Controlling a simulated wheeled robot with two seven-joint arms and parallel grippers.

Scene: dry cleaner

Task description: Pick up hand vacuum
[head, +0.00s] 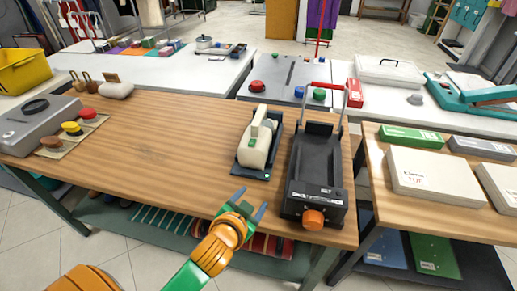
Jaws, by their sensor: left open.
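A cream handheld device with a loop handle and a green button, which looks like the hand vacuum (254,148), lies in a dark tray-like base (276,132) on the wooden table, right of its middle. My left gripper (248,204) is at the table's front edge, in front of and below the device. Its two grey fingers are apart with nothing between them, and it does not touch the device. My right gripper is not in view.
A black machine with an orange knob (313,219) stands close to the right of the device. A grey metal box (35,130) and colored knobs are at the left of the wooden table (160,150). Its middle is clear. A second table with white boxes (440,178) is at right.

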